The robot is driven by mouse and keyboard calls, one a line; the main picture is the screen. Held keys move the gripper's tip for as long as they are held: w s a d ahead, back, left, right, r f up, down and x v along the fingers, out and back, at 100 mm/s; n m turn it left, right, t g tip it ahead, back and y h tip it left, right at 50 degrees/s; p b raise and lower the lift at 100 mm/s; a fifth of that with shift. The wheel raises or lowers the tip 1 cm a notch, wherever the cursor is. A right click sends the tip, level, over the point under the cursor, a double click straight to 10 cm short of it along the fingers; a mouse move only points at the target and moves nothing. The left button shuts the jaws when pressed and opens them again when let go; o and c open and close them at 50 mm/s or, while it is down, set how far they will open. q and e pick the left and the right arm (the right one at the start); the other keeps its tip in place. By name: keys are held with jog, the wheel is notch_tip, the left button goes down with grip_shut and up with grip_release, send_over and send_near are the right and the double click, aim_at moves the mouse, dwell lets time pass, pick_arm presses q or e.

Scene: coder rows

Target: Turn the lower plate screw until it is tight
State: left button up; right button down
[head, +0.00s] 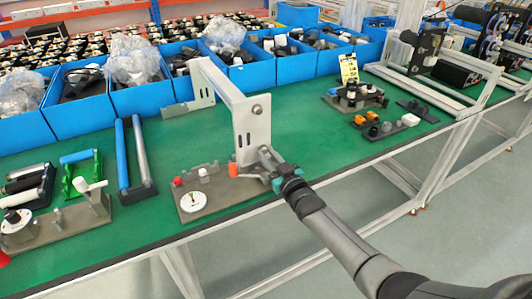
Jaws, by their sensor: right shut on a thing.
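A light grey metal bracket (238,110) with an upright plate stands on a grey base (222,190) near the table's front edge. A round upper screw (257,109) shows on the plate's face. My right gripper (265,154) is at the lower part of this plate, shut on what appears to be the lower plate screw. The jaws hide that screw, so I cannot see how deep it sits. My left gripper is not in view.
An orange-red piece (234,169) stands close left of my gripper, with a white dial (193,201) on the base. Blue bins (190,88) line the back. Small fixtures (357,97) stand to the right. The green table (310,140) between is clear.

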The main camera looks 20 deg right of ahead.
jog(key=c, duration=0.8)
grip_release()
jog(key=shift+m, duration=0.5)
jog(key=shift+c, duration=0.2)
jog(key=shift+s+r+p, duration=0.1)
jog(key=shift+s+p, duration=0.75)
jog(key=shift+s, duration=0.1)
jog(key=shift+s+d+p, duration=0.15)
jog(key=shift+s+p, duration=0.35)
jog(key=shift+s, duration=0.3)
jog(key=shift+s+d+p, duration=0.1)
jog(key=shift+s+p, duration=0.4)
jog(key=shift+s, duration=0.25)
